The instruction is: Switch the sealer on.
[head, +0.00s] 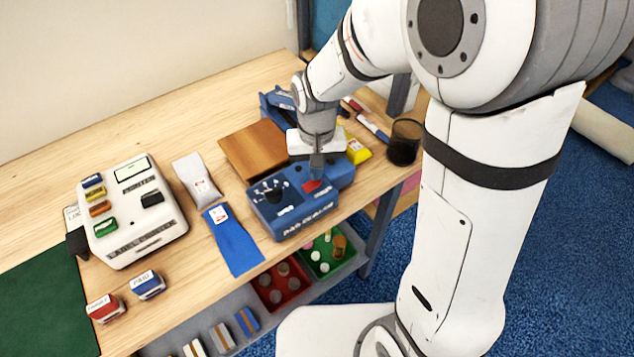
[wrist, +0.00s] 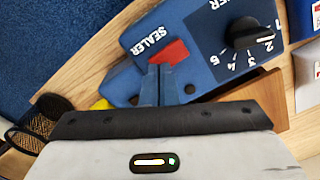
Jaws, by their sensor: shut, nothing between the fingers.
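The bag sealer (head: 290,205) is a blue box near the front edge of the wooden table. It has a red switch (head: 312,185) on top and a black dial (head: 271,192) on its left half. In the wrist view the red switch (wrist: 174,51) lies beside the word SEALER, and the dial (wrist: 246,33) is ringed by numbers. My gripper (head: 317,172) is shut and empty, pointing down over the sealer. In the wrist view its fingertips (wrist: 159,68) are at the red switch's edge and cover part of it. I cannot tell whether they touch it.
A wooden board (head: 252,150) lies behind the sealer. A blue pouch (head: 232,240) and a white label printer (head: 130,212) are to its left. A yellow item (head: 357,152) and a dark cup (head: 404,143) stand to its right. Trays of parts sit below the table edge.

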